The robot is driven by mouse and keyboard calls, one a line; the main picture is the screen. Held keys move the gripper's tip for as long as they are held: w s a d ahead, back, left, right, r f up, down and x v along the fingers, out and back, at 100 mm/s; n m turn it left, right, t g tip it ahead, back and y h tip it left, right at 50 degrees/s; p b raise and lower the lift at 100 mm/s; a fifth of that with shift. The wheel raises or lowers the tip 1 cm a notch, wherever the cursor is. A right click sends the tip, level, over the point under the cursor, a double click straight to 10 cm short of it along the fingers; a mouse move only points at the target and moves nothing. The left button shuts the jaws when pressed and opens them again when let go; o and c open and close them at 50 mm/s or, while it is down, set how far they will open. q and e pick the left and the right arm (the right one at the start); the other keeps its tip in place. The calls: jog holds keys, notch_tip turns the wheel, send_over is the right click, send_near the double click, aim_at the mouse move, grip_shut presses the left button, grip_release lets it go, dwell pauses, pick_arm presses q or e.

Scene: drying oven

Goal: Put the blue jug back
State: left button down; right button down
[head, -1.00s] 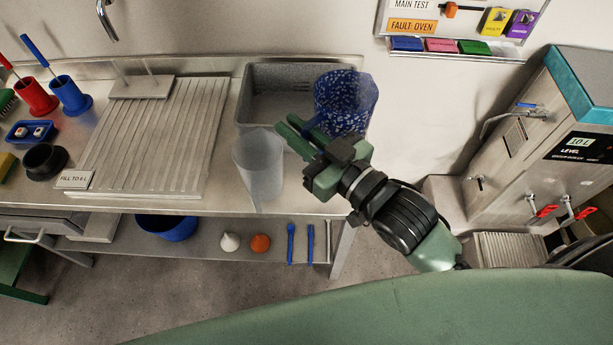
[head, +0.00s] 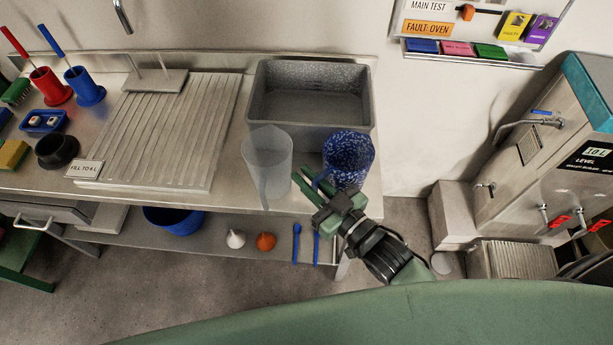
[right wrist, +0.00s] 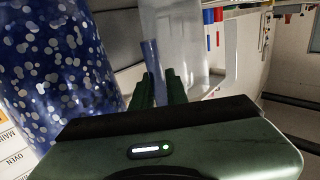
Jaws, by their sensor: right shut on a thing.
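The blue jug (head: 349,158) is dark blue with white speckles. It is upright at the right front of the steel bench, in front of the grey basin. My right gripper (head: 312,184) is shut on the jug's handle, on the jug's left front side. In the right wrist view the speckled jug body (right wrist: 58,70) fills the left, and the blue handle (right wrist: 152,62) stands between the two green fingers. I cannot tell whether the jug's base touches the bench. My left gripper is not in view.
A clear jug (head: 268,160) stands close to the left of my right gripper. The grey basin (head: 310,130) is behind and looks empty. A ribbed draining board (head: 165,130) lies left. The bench's front edge and right end are close to the jug.

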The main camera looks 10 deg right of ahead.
jog(key=shift+f, duration=0.1)
jog(key=c, duration=1.4)
grip_release()
jog(key=shift+s+d, duration=0.2)
jog(key=shift+s, duration=0.1)
jog(key=b+v, duration=0.2)
jog(key=v, duration=0.9)
jog(key=shift+s, duration=0.2)
